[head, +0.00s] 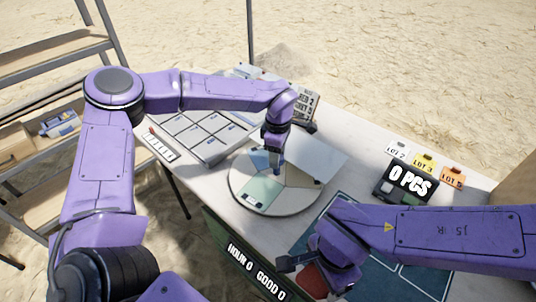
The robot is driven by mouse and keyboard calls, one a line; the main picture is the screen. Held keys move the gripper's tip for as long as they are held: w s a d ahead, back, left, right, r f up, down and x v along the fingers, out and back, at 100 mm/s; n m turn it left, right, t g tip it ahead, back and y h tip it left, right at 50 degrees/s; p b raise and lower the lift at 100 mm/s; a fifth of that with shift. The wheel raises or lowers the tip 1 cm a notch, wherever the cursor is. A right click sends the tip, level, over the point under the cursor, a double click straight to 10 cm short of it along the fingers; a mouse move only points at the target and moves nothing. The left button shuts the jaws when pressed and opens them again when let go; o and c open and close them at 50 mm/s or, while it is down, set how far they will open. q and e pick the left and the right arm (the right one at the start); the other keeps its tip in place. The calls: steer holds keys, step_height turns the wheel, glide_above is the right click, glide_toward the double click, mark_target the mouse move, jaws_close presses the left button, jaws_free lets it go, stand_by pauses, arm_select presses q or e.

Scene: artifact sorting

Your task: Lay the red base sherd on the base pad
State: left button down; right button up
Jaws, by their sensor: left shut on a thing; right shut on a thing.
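The red sherd (312,281) shows at the bottom, partly hidden by my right gripper (300,268). My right gripper is shut on it, low over the dark teal mat (385,279); I cannot tell whether the sherd touches the mat. A round turntable (243,207) with coloured sectors, among them a pale green one (262,191), stands at the middle of the table. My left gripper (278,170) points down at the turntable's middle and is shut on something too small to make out. I cannot tell which marked area is the base pad.
A grey compartment tray (208,134) lies behind and left of the turntable. A dark sign (305,104) stands behind it. A shelf rack (38,70) stands at the far left.

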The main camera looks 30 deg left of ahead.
arm_select(q)
steer(key=c, duration=0.6)
jaws_free()
steer(key=shift+r, duration=0.1)
step_height(320, 180, up, 12)
steer(key=shift+f, duration=0.1)
